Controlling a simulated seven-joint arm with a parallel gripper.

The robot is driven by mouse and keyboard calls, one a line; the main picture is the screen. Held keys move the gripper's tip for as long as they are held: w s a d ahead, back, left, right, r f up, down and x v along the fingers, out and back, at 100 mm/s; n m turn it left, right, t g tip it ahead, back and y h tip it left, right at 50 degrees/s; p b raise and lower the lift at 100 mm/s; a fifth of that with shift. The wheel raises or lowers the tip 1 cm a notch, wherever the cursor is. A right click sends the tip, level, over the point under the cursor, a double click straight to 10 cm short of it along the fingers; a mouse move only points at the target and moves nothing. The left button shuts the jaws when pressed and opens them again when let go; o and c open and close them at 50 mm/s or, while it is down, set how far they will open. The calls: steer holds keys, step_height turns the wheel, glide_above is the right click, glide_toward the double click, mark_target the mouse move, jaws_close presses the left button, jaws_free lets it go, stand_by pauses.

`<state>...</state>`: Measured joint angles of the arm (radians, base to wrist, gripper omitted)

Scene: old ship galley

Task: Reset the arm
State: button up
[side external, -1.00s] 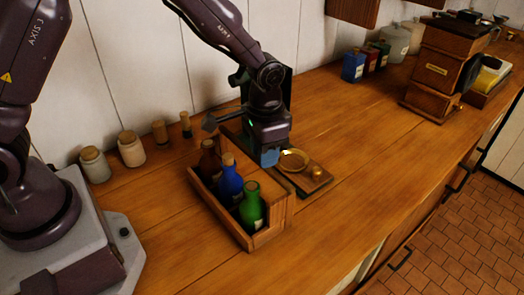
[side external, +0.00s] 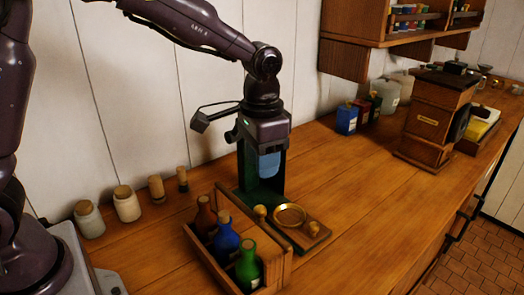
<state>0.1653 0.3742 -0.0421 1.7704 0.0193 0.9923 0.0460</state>
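My gripper (side external: 269,172) points straight down and hangs in front of a dark green upright panel, above a wooden board (side external: 300,239). Its blue fingertips are seen from one side, so whether they are open or shut does not show. No held thing can be made out. The board bears a round brass dish (side external: 290,216) with a small wooden knob (side external: 260,213) at its left and another knob (side external: 313,229) at its right. A clear gap lies between the fingertips and the board.
A wooden crate (side external: 275,270) with red-brown, blue (side external: 226,248) and green (side external: 248,268) bottles stands in front of the board. Corked jars (side external: 126,204) line the wall at left. Tins (side external: 347,120) and a wooden grinder box (side external: 433,125) stand at right. The counter between is bare.

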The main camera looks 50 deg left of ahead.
steer(key=shift+r, duration=0.8)
steer(key=s+a+r+n+t, duration=0.1)
steer(key=s+a+r, duration=0.3)
steer(key=s, duration=0.6)
steer(key=s+a+r+n+t, duration=0.2)
steer(key=s+a+r+t, duration=0.2)
steer(key=s, duration=0.6)
steer(key=shift+r+t, duration=0.3)
steer(key=shift+r, duration=0.05)
